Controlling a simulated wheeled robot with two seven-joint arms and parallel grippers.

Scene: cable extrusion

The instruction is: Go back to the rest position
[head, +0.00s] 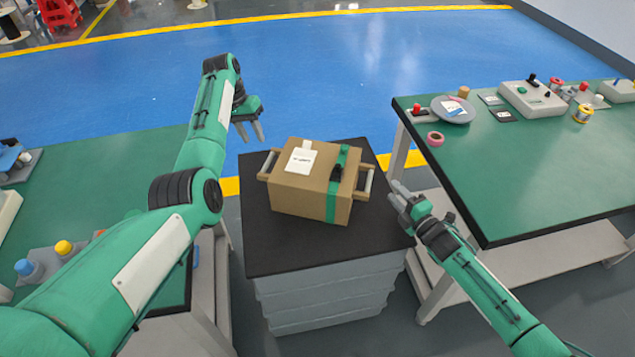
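My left gripper (250,132) hangs fingers down, beyond the box's far left corner, with its two fingers apart and nothing between them. My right gripper (394,192) is to the right of the box, near the right edge of the black top, its fingers pointing left and slightly apart, empty. A brown cardboard box (285,190) with a green strap, a white label and a handle at each side sits upright on the black top (270,255) of a grey stack. Neither gripper appears to touch the box or its handles.
A green table (530,185) at the right holds a grey plate (453,110), tape rolls and control boxes. A green table (90,185) at the left, with bottles, lies partly behind my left arm. Blue floor (330,70) is clear beyond the stack.

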